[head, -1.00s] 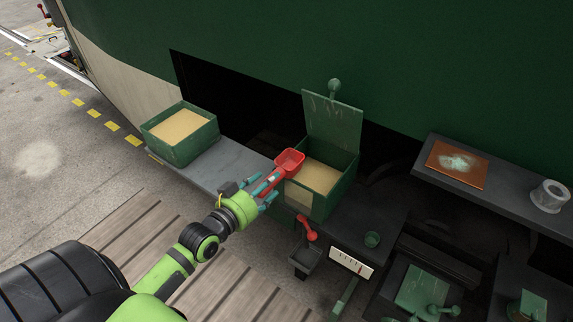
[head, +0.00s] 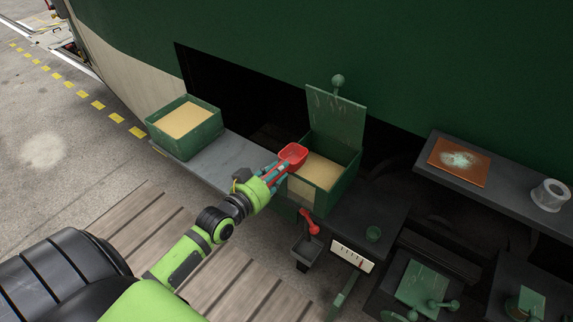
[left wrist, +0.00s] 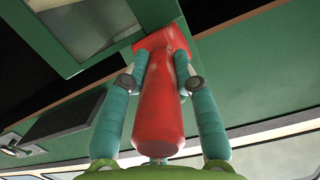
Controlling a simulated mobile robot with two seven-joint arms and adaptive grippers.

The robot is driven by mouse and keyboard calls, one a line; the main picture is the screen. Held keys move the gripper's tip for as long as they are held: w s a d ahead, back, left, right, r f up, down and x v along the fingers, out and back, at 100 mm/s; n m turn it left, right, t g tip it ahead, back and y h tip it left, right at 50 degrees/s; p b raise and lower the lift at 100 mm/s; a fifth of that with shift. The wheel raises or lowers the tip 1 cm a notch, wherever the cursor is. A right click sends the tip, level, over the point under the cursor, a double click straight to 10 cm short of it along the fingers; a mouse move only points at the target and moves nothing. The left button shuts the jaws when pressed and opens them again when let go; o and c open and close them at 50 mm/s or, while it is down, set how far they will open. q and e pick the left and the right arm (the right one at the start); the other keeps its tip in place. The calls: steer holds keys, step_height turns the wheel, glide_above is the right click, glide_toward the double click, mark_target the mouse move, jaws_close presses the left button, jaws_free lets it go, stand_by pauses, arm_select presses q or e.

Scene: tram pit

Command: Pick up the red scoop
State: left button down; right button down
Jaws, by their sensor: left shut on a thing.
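The red scoop (head: 293,154) is in my left gripper (head: 279,171), beside the green box with the raised lid. The gripper's teal fingers are shut on the scoop's handle. In the left wrist view, the red handle (left wrist: 158,110) lies between the fingers of the left gripper (left wrist: 158,82). The scoop's bowl points away from the gripper, at the left edge of the open sand box. Whether the scoop touches the shelf or box is hard to tell. My right gripper is not in view.
The open green box (head: 334,188) holds sand; another green sand box (head: 187,151) stands at the left end of the grey shelf (head: 222,170). A red lever (head: 310,222) and a white gauge (head: 352,257) sit below. An orange plate (head: 459,162) lies on the right shelf.

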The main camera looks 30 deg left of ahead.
arm_select(q)
steer(key=shift+r, duration=0.25)
step_height(320, 180, up, 3)
steer(key=shift+f+b, duration=0.2)
steer(key=shift+b, duration=0.15)
steer(key=s+d+r+m+g+h+b, duration=0.4)
steer(key=s+d+r+m+g+h, duration=0.1)
steer(key=s+d+m+h, duration=0.5)
steer(key=shift+s+d+r+g+h, duration=0.15)
steer(key=shift+s+d+g+h, duration=0.15)
steer(key=shift+d+g+h, duration=0.7)
